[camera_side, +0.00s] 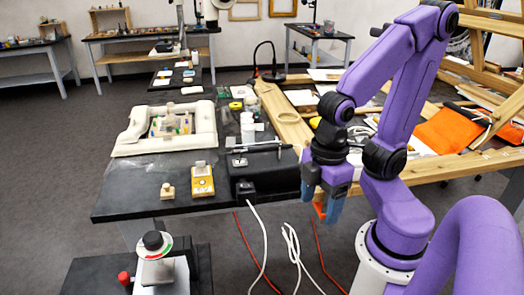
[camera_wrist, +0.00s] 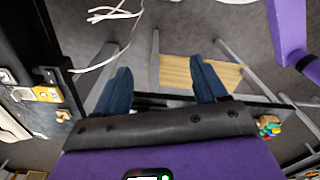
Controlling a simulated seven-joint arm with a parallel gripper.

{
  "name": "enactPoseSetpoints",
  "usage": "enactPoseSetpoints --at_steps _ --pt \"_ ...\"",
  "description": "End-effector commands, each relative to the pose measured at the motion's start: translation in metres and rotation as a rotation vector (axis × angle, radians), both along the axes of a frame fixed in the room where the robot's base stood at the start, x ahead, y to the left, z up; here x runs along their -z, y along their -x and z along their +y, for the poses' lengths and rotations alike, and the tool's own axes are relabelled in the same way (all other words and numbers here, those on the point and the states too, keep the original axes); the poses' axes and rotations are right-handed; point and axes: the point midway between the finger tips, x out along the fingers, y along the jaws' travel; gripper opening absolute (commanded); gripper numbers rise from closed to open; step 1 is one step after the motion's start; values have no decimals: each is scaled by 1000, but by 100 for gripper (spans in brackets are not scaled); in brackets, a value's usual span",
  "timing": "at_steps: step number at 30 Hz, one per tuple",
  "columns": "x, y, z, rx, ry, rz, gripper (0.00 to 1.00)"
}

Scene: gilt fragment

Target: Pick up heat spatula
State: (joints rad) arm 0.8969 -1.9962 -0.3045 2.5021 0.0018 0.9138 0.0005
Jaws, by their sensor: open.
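A slim tool with a dark handle and thin metal shaft, which looks like the heat spatula (camera_side: 262,148), lies across the top of a black box (camera_side: 278,168) at the right end of the black table. My gripper (camera_side: 321,200) hangs to the right of the box, past the table's edge and lower than the tool, with its blue fingers pointing down. The fingers are apart. In the wrist view my gripper (camera_wrist: 161,68) is open with nothing held between the fingers. I cannot make out the tool in the wrist view.
A yellow-and-white block (camera_side: 202,181) and a small wooden block (camera_side: 167,191) stand left of the box. A white padded frame (camera_side: 165,128) lies farther back. White bottles (camera_side: 247,128) stand behind the tool. A white cable (camera_side: 258,228) hangs off the front.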

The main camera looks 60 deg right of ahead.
Motion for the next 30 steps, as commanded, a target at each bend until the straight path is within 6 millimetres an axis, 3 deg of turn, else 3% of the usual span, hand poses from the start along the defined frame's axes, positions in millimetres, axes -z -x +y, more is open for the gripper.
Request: enactPoseSetpoints --at_steps 10,14,17,22,30 --pt "0 -1 0 6 0 0 52" --pt "-4 -12 3 115 0 3 52" --pt "-12 -33 7 320 -1 6 52" --pt "-28 -84 6 802 -2 15 52" --pt "-52 -167 -21 1585 -6 27 52"
